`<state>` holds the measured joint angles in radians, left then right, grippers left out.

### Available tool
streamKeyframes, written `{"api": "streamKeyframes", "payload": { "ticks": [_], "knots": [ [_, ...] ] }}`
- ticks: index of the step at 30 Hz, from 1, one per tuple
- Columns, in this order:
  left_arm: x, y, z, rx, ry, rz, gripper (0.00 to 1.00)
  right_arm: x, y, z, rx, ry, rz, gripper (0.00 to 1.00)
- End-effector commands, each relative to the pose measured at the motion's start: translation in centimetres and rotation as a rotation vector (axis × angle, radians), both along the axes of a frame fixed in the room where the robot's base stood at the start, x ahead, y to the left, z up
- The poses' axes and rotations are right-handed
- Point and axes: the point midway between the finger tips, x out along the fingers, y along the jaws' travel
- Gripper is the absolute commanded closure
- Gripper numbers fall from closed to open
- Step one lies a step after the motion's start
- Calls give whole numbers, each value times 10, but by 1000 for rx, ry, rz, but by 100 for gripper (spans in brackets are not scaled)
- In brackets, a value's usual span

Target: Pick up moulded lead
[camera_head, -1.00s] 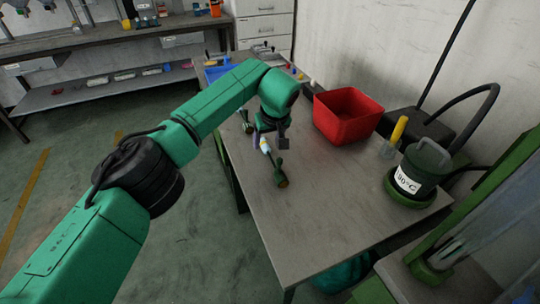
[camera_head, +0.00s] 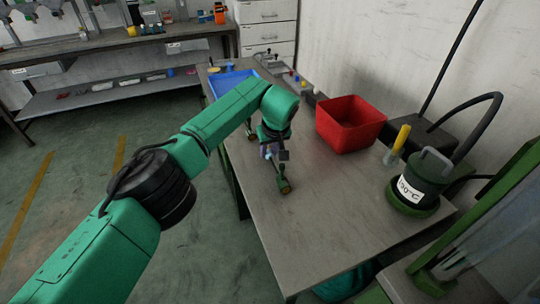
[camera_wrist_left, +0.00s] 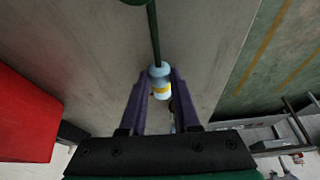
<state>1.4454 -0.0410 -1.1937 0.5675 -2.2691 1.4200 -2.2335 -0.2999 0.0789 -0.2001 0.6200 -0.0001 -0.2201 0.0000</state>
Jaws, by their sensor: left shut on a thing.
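The moulded lead shows in the left wrist view as a pale blue-white body with a yellow band (camera_wrist_left: 160,82) and a dark green cable running up to a green end at the top edge. In the head view its dark green far end (camera_head: 284,187) is at the bench's left side. My left gripper (camera_head: 273,153) is over the other end and hides most of the pale body. Its two purple fingers (camera_wrist_left: 160,88) are shut on the lead's pale body, one on each side. My right gripper is not in view.
A red bin (camera_head: 350,124) stands right of the gripper on the grey bench (camera_head: 325,220). A blue tray (camera_head: 231,83) is at the far left. A green pot labelled in °C (camera_head: 422,178) and a yellow-handled tool (camera_head: 400,138) are at the right. The bench front is clear.

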Motion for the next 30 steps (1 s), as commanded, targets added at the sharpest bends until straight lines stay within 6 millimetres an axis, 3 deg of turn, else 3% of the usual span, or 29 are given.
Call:
{"api": "streamKeyframes", "payload": {
  "ticks": [5, 9, 15, 18, 29, 30],
  "knots": [
    [1, 0, 35, 0, -6, 0, 100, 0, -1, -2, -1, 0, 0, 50],
    [1, 0, 88, -1, -9, 2, 100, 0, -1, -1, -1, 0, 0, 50],
    [0, -1, 164, -1, -3, 1, 100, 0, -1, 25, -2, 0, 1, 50],
    [0, 0, 186, 0, -1, 1, 100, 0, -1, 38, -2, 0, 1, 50],
    [0, 0, 193, 0, 0, -1, 100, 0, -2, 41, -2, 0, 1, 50],
    [0, 0, 193, 1, -1, -1, 77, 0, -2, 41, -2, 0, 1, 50]
  ]
}}
